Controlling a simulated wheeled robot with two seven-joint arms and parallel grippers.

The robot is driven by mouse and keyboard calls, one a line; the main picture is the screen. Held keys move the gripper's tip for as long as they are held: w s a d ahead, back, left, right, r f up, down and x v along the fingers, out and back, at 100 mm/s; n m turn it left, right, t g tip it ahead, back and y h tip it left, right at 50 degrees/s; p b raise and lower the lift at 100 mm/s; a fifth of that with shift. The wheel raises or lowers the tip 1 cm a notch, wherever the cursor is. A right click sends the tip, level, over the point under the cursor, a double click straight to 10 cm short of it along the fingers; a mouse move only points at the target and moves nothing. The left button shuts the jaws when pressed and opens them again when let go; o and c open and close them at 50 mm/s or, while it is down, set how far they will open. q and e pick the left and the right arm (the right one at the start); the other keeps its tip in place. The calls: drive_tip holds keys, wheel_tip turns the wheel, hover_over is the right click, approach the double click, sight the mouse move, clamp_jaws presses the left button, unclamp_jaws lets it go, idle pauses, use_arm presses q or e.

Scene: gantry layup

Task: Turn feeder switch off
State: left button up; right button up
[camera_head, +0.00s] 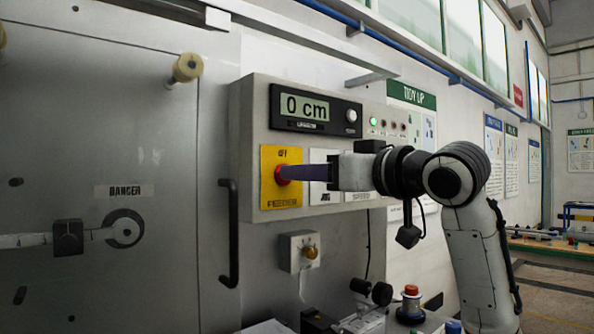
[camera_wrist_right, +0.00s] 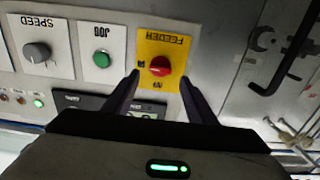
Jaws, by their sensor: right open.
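The feeder switch is a red rotary knob (camera_head: 281,175) on a yellow plate (camera_head: 281,202) on the grey control box. The OFF label is above the knob in the head view. The wrist view is upside down and shows the knob (camera_wrist_right: 160,66) ahead of and between the fingertips. My right gripper (camera_wrist_right: 160,77) is open, its dark fingers on either side of the knob. In the head view the right gripper (camera_head: 287,174) reaches the plate from the right, and a finger overlaps the knob. Contact and the knob's pointing direction cannot be told. My left gripper is not in view.
The control box (camera_head: 249,120) has a display (camera_head: 305,107) reading 0 cm. The green JOG button (camera_wrist_right: 101,60) and SPEED knob (camera_wrist_right: 37,52) sit beside the feeder plate. A black door handle (camera_head: 229,235) stands at lower left. A small box with a yellowish knob (camera_head: 311,252) is below.

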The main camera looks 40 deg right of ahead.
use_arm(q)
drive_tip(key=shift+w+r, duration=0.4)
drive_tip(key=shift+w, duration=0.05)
use_arm(e)
drive_tip(key=w, duration=0.3)
drive_tip(key=shift+w+a, duration=0.15)
drive_tip(key=shift+w, duration=0.25)
drive_tip(key=c, duration=1.1)
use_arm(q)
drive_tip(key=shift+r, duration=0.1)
